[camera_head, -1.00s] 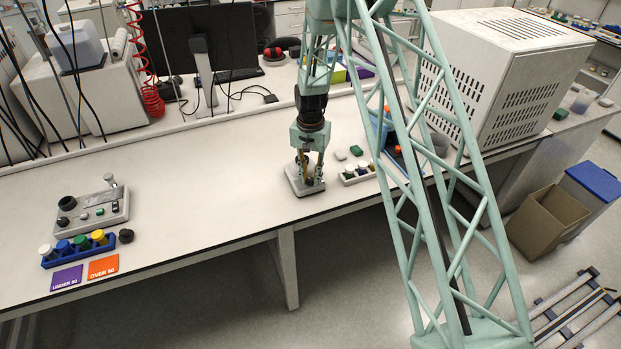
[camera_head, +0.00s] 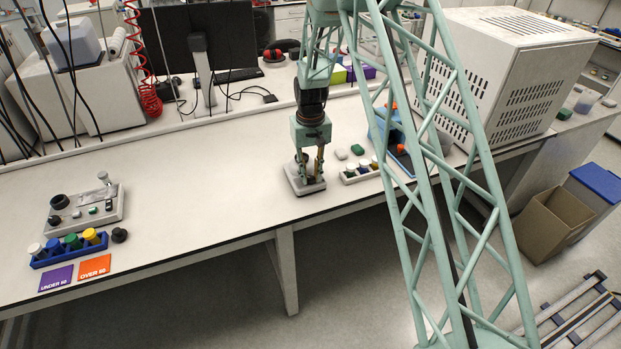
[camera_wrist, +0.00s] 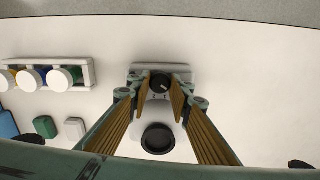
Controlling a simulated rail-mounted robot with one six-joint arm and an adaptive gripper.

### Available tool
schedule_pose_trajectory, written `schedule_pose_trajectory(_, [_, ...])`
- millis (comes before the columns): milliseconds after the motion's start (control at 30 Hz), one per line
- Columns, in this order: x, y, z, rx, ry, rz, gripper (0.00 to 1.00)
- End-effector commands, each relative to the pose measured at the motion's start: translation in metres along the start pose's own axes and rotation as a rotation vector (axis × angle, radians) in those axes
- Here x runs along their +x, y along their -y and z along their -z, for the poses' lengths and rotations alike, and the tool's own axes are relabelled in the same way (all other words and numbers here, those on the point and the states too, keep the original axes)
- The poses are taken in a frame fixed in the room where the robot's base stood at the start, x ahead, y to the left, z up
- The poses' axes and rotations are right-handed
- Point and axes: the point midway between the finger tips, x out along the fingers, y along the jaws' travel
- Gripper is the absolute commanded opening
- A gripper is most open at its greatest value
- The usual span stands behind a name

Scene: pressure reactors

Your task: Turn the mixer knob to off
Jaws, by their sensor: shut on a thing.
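The mixer is a small pale device (camera_head: 296,187) on the bench near its front edge, below my gripper (camera_head: 309,176). In the wrist view the black mixer knob (camera_wrist: 161,82) sits on the pale mixer base (camera_wrist: 181,70), with a light mark on its top. My gripper (camera_wrist: 162,95) points down with its two ribbed fingers on either side of the knob, shut on it. A dark round opening (camera_wrist: 158,138) on the mixer shows nearer the wrist. In the head view my gripper hides most of the knob.
A white rack (camera_head: 360,174) with capped vials stands just right of the mixer. A green block (camera_head: 357,149) and a pale block (camera_head: 341,154) lie behind it. A blue rack (camera_head: 70,249) and another device (camera_head: 90,212) stand far left. The bench between is clear.

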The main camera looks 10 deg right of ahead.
Motion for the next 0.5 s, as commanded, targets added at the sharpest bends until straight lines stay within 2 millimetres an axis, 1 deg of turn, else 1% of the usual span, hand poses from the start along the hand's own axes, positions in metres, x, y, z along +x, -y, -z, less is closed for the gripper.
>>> schedule_pose_trajectory(200, [-0.0001,0.0,0.0006,-0.058,-0.001,0.0,0.08])
schedule_pose_trajectory(500, [-0.0006,0.0,0.0005,-0.073,-0.001,0.0,0.08])
